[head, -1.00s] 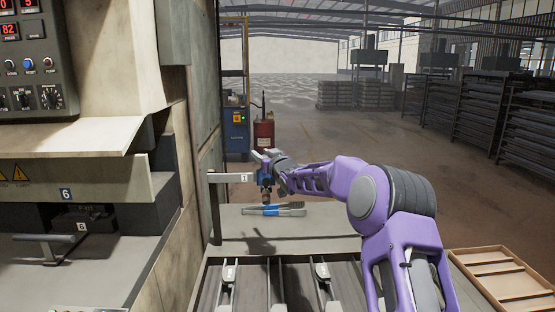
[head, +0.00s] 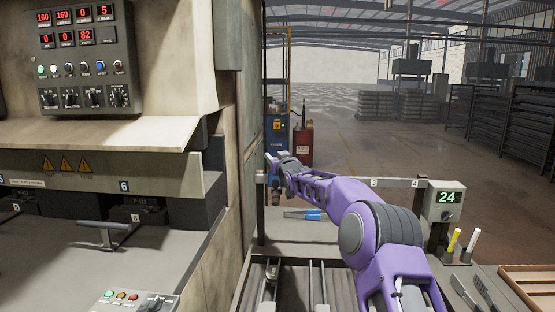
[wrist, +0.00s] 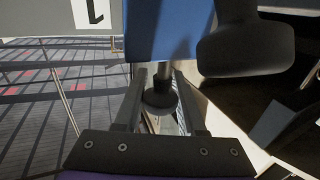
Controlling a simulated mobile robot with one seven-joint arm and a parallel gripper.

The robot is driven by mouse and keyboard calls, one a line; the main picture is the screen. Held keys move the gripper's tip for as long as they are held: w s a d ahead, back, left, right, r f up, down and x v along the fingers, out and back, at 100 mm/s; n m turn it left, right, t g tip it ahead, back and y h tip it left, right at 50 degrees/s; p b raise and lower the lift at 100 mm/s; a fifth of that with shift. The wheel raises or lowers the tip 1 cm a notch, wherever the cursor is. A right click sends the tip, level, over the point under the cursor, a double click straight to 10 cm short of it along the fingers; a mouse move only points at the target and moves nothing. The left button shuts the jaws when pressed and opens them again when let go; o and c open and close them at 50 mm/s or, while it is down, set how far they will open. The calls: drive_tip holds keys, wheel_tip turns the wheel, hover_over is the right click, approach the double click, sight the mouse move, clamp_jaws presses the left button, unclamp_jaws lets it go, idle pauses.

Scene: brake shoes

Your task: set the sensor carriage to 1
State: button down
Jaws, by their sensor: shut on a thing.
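The sensor carriage shows in the wrist view as a blue block (wrist: 162,32) with a thin metal shaft and a round dark knob (wrist: 160,99). My gripper (wrist: 160,84) has its two fingers on either side of the shaft and knob and is shut on it. A white label with a "1" (wrist: 95,12) is on the rail just left of the blue block. In the head view my gripper (head: 276,190) is at the left end of the rail, and the arm hides the carriage and middle rail. Labels 3 and 4 (head: 414,183) show further right.
A display box reading 24 (head: 446,198) stands at the rail's right end. Blue-handled pliers (head: 303,214) lie on the bench below. Markers (head: 471,242) stand at the right. The press side wall (head: 249,120) is close to my gripper's left.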

drive_tip(key=shift+a, duration=0.25)
drive_tip(key=c, duration=0.5)
unclamp_jaws()
drive_tip(key=shift+a, duration=0.1)
drive_tip(key=b+v, duration=0.2)
drive_tip(key=v, duration=1.5)
drive_tip(key=shift+s, duration=0.25)
